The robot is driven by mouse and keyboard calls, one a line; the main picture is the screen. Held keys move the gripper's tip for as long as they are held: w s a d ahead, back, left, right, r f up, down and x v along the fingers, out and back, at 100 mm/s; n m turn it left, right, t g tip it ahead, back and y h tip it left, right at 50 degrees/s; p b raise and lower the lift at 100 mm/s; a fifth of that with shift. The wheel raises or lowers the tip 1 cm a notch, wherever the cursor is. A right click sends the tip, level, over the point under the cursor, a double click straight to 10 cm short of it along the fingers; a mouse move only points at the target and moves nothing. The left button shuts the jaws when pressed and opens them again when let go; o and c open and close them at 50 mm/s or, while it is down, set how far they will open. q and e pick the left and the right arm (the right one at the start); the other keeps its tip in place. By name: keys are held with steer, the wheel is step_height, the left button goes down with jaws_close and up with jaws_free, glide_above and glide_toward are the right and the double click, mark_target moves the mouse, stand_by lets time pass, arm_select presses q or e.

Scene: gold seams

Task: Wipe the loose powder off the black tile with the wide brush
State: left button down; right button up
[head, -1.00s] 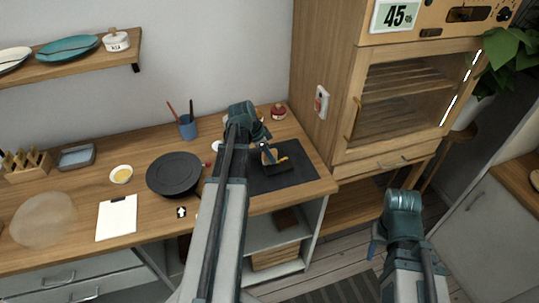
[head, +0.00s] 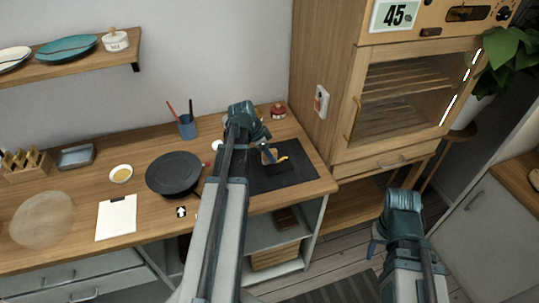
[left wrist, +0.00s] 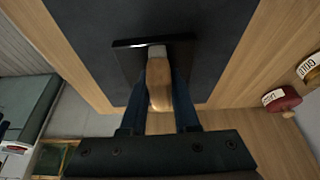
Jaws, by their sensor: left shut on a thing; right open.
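My left gripper (head: 266,146) is over the dark mat (head: 300,174) and is shut on the wooden handle of the wide brush (head: 268,156). In the left wrist view the handle (left wrist: 159,84) stands between the two fingers, with a pale part at its far end. The glossy black tile (left wrist: 126,62) lies on the mat below the brush, partly hidden by the brush and fingers. I cannot tell whether the brush touches it. My right gripper (head: 376,246) is open and empty, away from the bench.
A black round plate (head: 174,174), a small bowl (head: 121,174), a white clipboard (head: 117,217) and a blue cup of brushes (head: 187,127) stand left of my arm. The wooden cabinet (head: 333,110) rises at the right.

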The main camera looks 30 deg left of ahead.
arm_select(q)
steer(key=shift+s+d, duration=0.4)
steer(key=shift+w+a, duration=0.1)
steer(key=shift+w+a, duration=0.4)
steer(key=shift+w+d+r, duration=0.1)
steer(key=shift+w+d, duration=0.05)
steer(key=shift+d, duration=0.8)
steer(key=shift+w, duration=0.1)
